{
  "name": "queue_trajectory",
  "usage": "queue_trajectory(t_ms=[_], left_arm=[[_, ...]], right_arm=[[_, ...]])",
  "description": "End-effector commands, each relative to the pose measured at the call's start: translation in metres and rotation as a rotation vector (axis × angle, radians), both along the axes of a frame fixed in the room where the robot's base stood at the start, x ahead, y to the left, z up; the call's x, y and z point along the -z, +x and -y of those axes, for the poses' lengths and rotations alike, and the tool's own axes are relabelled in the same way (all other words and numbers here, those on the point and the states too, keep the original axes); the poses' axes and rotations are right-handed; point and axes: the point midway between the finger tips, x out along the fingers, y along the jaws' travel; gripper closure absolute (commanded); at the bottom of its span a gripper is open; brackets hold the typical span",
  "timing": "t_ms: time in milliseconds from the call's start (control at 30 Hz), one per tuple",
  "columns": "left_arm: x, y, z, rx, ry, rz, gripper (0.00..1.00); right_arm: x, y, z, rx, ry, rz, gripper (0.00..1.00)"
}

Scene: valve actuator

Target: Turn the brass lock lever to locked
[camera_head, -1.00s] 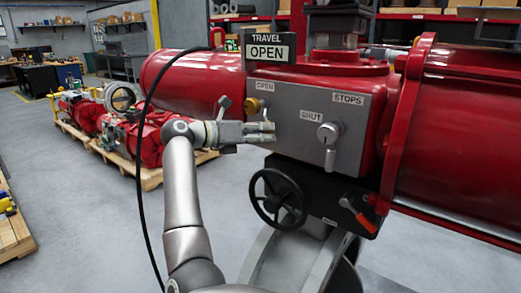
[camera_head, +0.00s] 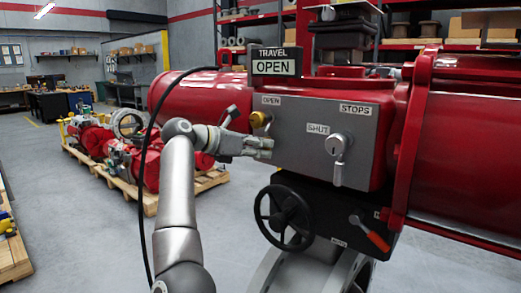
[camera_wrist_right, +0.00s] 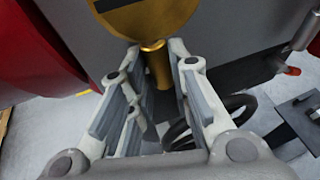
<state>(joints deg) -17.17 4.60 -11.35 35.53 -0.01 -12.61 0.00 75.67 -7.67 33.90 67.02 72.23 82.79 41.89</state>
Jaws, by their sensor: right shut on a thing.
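The brass lock lever shows in the head view as a round brass hub (camera_head: 259,119) under the OPEN label on the grey panel (camera_head: 300,150). In the right wrist view its brass disc (camera_wrist_right: 150,14) is at the top, and its short brass arm (camera_wrist_right: 157,65) points down between the fingers. My right gripper (camera_head: 262,148) is just below the hub, its fingers shut on the brass arm; it also shows in the right wrist view (camera_wrist_right: 158,75). The fingers hide part of the lever in the head view. My left gripper is not in view.
A grey SHUT/STOPS lever (camera_head: 337,160) hangs down to the right. A black handwheel (camera_head: 284,217) and a red-handled lever (camera_head: 371,234) are below. The travel sign (camera_head: 275,62) reads OPEN.

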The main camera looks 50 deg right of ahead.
Motion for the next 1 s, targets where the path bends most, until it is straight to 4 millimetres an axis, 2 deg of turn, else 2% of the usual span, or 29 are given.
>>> queue_trajectory(t_ms=[200, 233, 400, 767, 867, 1000], left_arm=[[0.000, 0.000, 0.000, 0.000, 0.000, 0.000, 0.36], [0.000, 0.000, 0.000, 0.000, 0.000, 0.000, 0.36], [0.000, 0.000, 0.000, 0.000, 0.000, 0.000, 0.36], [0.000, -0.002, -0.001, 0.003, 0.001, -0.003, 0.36], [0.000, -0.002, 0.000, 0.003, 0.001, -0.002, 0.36], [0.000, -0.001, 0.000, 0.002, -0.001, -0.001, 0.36]], right_arm=[[0.000, 0.000, 0.000, 0.000, 0.001, -0.001, 1.00], [0.000, 0.000, 0.000, 0.000, 0.001, -0.001, 0.79], [0.000, 0.000, 0.000, 0.001, 0.000, -0.001, 0.60], [-0.001, 0.001, -0.004, -0.002, 0.000, -0.002, 0.60], [-0.005, 0.004, -0.016, -0.003, 0.000, -0.001, 0.60], [-0.013, 0.009, -0.042, -0.005, 0.001, -0.002, 0.60]])
